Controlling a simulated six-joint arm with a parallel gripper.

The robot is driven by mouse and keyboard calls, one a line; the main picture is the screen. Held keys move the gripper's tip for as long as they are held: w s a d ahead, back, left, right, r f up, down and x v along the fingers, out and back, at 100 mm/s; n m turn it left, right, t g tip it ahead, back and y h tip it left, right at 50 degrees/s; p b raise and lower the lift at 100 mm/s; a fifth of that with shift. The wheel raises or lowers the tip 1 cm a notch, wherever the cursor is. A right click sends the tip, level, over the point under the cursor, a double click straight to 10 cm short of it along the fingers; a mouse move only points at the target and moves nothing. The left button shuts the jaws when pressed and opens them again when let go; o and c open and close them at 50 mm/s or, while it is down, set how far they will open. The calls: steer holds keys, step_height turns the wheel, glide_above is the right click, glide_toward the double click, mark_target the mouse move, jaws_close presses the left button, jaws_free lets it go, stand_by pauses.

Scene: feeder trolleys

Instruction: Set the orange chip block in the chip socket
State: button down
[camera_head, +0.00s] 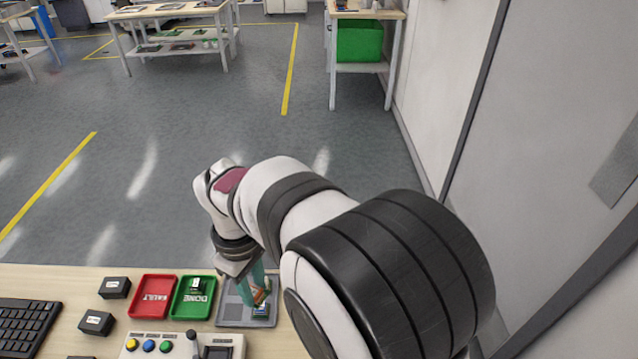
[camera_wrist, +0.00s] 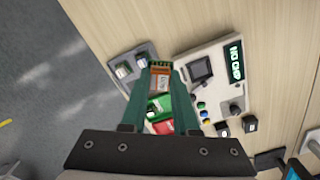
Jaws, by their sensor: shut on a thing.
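My gripper (camera_wrist: 161,86) is shut on the orange chip block (camera_wrist: 160,76), which sits between the tips of its two green fingers. In the head view the orange chip block (camera_head: 261,295) shows partly behind the fingers of my gripper (camera_head: 256,292), over the right part of the grey tray. A dark square on the light control panel (camera_wrist: 221,92) looks like the chip socket (camera_wrist: 200,68). In the wrist view it lies to the right of the held block, apart from it. In the head view the panel is cut off by the lower edge.
The grey tray (camera_head: 229,314) holds other chip blocks. A green DONE tray (camera_head: 180,311) and a red FAULT tray (camera_head: 137,308) stand left of it. The panel has coloured buttons, a lever (camera_head: 192,341) and a NO CHIP sign (camera_wrist: 236,60). Black boxes (camera_head: 114,287) and a keyboard (camera_head: 25,325) lie further left.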

mark_target(212, 354)
steer(key=s+a+f+n, duration=0.6)
steer(key=s+a, duration=0.1)
steer(key=a, duration=0.2)
steer(key=shift+w+d+f, duration=0.1)
steer(key=shift+f, duration=1.35)
steer(key=shift+w+d+f, duration=0.1)
steer(key=shift+f, duration=1.3)
steer(key=shift+f, duration=0.4)
steer(key=c, duration=0.6)
jaws_free()
step_height(212, 354, up, 16)
steer(key=shift+f, duration=0.1)
